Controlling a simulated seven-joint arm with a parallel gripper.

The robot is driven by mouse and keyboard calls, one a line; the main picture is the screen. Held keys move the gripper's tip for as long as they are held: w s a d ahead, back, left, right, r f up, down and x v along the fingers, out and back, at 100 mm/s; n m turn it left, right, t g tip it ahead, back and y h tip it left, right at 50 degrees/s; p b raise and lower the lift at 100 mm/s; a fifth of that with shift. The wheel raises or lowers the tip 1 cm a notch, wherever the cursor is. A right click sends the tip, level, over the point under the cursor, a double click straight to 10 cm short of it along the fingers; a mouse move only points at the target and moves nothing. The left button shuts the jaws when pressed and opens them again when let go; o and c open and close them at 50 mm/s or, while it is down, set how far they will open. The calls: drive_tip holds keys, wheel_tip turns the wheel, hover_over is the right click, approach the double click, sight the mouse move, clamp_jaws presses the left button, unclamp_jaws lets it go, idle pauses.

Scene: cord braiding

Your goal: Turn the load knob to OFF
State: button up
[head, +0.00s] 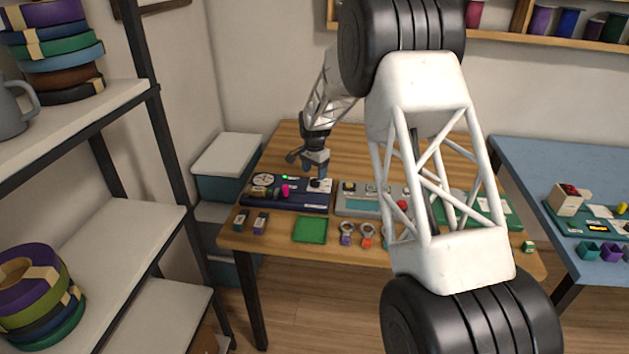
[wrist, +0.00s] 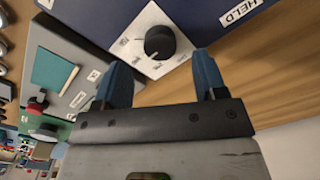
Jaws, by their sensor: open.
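The load knob (wrist: 159,42) is a round black knob on a white dial plate (wrist: 138,60). In the head view the plate (head: 327,187) sits at the right end of a dark blue panel (head: 300,206). My gripper (wrist: 162,62) is open, with its two blue fingers apart. In the wrist view the knob appears between and just beyond the fingertips, and no contact shows. In the head view my gripper (head: 314,166) hangs over the panel's right end. The dial lettering is too small to read, so I cannot tell the knob's setting.
The panel also carries a round gauge (head: 264,179) and a pink piece (head: 285,190). A grey-teal unit (head: 357,204) stands close on its right. A green tray (head: 310,230) and several small ringed items lie in front. The wooden table (head: 290,140) is clear behind.

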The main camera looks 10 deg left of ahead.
sight(315, 181)
drive_tip(key=shift+f, duration=2.05)
drive_tip(key=c, duration=0.9)
